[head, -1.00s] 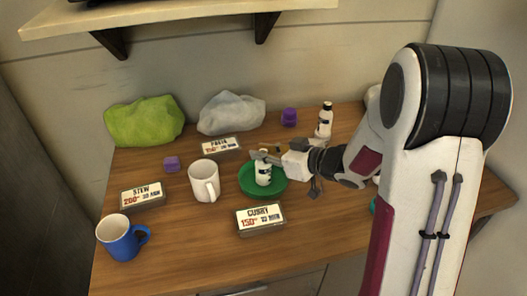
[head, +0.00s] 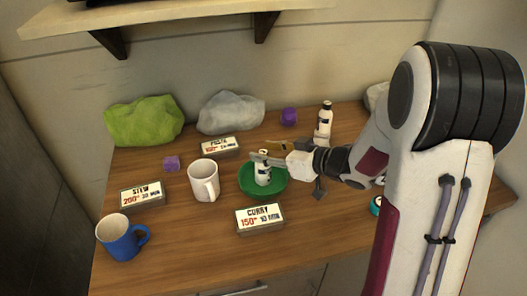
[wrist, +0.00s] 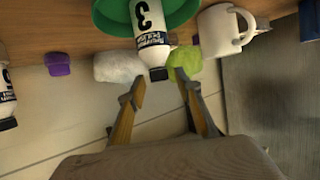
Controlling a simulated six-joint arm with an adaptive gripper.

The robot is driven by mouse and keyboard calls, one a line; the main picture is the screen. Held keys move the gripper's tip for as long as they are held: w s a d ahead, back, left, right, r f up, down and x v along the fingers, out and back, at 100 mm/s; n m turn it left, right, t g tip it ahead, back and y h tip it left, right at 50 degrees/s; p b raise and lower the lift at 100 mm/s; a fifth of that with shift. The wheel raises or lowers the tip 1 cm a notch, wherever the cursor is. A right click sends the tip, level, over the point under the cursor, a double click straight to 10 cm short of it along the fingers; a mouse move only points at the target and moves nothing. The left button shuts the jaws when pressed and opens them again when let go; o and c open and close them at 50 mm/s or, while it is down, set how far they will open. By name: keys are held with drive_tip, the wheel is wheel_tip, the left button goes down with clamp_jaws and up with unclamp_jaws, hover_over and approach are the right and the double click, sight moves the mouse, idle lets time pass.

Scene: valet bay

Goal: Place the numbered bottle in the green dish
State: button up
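The numbered bottle (head: 263,174), white with a dark cap, stands in the green dish (head: 281,187). In the wrist view, the bottle (wrist: 150,25) shows a black 3, and the dish rim (wrist: 112,22) shows behind it. My gripper (head: 266,152) is at the bottle's cap height in the head view. In the wrist view, the fingers of my gripper (wrist: 163,90) are spread wide, with a gap between them and the bottle's cap just beyond the tips. The gripper holds nothing. The bottle's base is partly hidden by the dish's near rim.
Another white bottle (head: 324,122) stands behind, to the right. A white mug (head: 204,182) is close left of the dish, and the CURRY sign (head: 260,218) is in front. A blue mug (head: 121,238), STEW sign (head: 142,194) and purple block (head: 171,163) are further left.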

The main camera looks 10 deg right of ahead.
drive_tip(key=v, duration=1)
drive_tip(key=shift+s, duration=0.25)
drive_tip(key=shift+d+r, duration=0.1)
drive_tip(key=shift+r, duration=0.05)
drive_tip(key=shift+w, duration=0.1)
drive_tip(key=w+d+r+m+t+h, duration=0.2)
drive_tip(key=d+r+m+h, duration=0.1)
drive_tip(key=d+r+h, duration=0.35)
drive_tip(key=s+r+m+g+h, duration=0.2)
drive_tip(key=s+r+h, duration=0.1)
drive_tip(key=s+h, duration=0.2)
drive_tip(key=s+a+f+g+y, duration=0.1)
drive_tip(key=s+a, duration=0.3)
drive_tip(key=s, duration=0.3)
drive_tip(key=s+a+f+m+g+y, duration=0.1)
drive_tip(key=s+a+f+g, duration=0.1)
drive_tip(key=s, duration=0.5)
drive_tip(key=s+a+f+m+g+y, duration=0.1)
drive_tip(key=s+a+g, duration=0.1)
drive_tip(key=s+a, duration=0.3)
drive_tip(key=s, duration=0.3)
drive_tip(key=shift+a+f, duration=0.3)
drive_tip(key=shift+f, duration=0.1)
